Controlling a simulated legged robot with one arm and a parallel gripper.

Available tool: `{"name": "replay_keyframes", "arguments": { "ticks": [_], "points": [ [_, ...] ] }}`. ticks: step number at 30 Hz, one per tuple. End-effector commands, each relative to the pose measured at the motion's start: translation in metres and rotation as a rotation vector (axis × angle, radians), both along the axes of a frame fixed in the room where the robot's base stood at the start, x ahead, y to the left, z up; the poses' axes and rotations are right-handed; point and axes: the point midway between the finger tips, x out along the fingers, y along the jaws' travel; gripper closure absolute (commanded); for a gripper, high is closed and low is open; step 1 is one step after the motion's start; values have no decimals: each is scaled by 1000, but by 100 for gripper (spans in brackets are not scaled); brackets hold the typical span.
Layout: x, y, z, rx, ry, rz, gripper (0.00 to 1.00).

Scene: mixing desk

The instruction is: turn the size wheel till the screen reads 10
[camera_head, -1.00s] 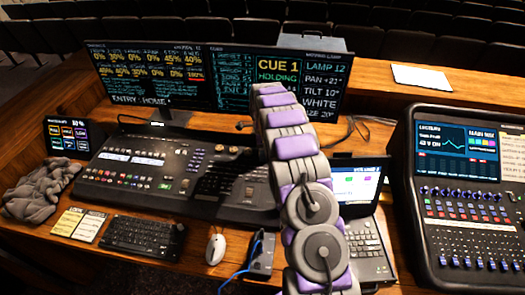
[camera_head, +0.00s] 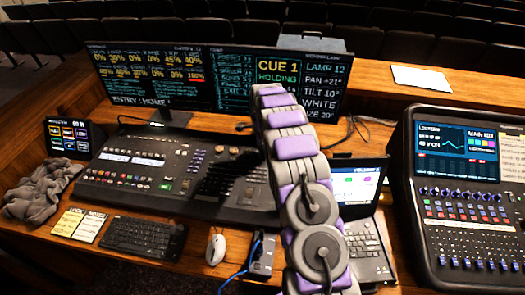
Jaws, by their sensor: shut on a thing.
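The wide black screen (camera_head: 215,80) stands at the back of the desk. Its right-hand panel (camera_head: 322,90) lists LAMP 12, pan, tilt, WHITE and a size line (camera_head: 320,115) that seems to read 20, partly cut by my arm. The lighting console (camera_head: 130,180) lies below the screen, with buttons, faders and a few small knobs (camera_head: 234,150) near its right part. I cannot make out the size wheel; my grey and purple arm covers the console's right end. My gripper is hidden behind the arm. A dark jagged patch, seemingly a shadow, lies on the console left of the arm.
A laptop (camera_head: 366,245) is right of my arm, and an audio mixer (camera_head: 465,220) farther right. A keyboard (camera_head: 144,237), mouse (camera_head: 216,248), cable hub (camera_head: 262,258), notes (camera_head: 78,224), crumpled cloth (camera_head: 40,190) and small screen (camera_head: 68,136) crowd the front and left. Paper (camera_head: 421,78) lies behind.

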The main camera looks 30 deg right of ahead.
Motion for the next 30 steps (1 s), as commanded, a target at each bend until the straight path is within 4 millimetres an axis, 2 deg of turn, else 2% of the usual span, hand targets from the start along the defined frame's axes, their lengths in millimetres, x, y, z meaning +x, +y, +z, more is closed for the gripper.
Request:
{"name": "replay_keyframes", "arguments": {
  "ticks": [8, 21, 30],
  "points": [
    [2, 1, 3, -2, -5, 139, 94],
    [1, 0, 3, -1, -4, 481, 94],
    [1, 1, 2, -2, -6, 632, 94]
  ]
}}
